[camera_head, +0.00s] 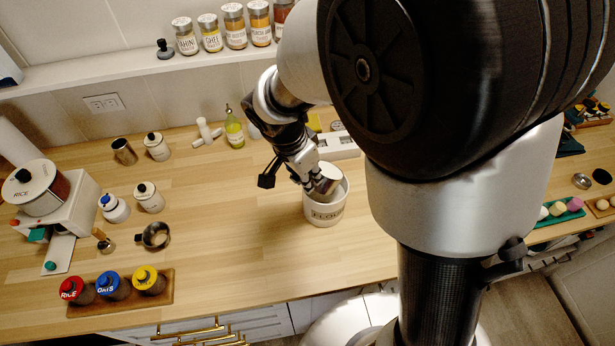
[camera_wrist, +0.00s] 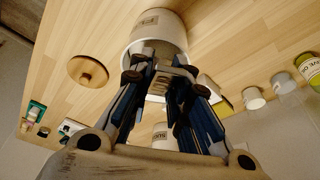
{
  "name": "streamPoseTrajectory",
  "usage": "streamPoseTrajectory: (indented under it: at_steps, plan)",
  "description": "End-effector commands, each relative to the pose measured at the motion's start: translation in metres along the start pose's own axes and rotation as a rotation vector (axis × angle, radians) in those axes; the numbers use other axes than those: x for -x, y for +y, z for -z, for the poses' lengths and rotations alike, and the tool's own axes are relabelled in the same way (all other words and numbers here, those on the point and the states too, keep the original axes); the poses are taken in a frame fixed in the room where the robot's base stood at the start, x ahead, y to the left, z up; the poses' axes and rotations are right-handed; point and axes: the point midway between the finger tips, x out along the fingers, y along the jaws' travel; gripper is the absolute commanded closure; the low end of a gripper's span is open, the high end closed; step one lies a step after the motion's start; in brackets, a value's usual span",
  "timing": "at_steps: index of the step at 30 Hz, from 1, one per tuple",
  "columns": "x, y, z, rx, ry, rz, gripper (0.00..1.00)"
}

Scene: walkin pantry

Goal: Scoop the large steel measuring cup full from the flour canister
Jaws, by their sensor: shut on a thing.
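The white flour canister (camera_head: 324,213), labelled FLOUR, stands open on the wooden counter. My gripper (camera_head: 314,180) is at its mouth, shut on the steel measuring cup (camera_head: 329,178). The cup is tilted and sits at or just inside the rim; how deep it reaches is hard to tell. Its contents and the flour level are hidden. In the wrist view, the canister (camera_wrist: 158,22) is beyond my fingertips (camera_wrist: 160,72), which reach its rim. The cup is mostly hidden by the fingers there.
A round wooden lid (camera_wrist: 88,72) lies beside the canister. A white rack (camera_head: 338,146) stands behind it, and a green-yellow bottle (camera_head: 234,130) is at the back. A steel cup (camera_head: 155,236) and several jars stand at the left. The counter left of the canister is clear.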

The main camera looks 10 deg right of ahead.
Motion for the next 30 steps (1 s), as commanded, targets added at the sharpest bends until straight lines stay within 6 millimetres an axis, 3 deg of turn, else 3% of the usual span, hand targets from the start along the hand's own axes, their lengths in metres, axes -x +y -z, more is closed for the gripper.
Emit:
streamPoseTrajectory:
  at_steps: [30]
  plan:
    - [0.0007, -0.0007, -0.0036, 0.001, 0.083, 0.003, 1.00]
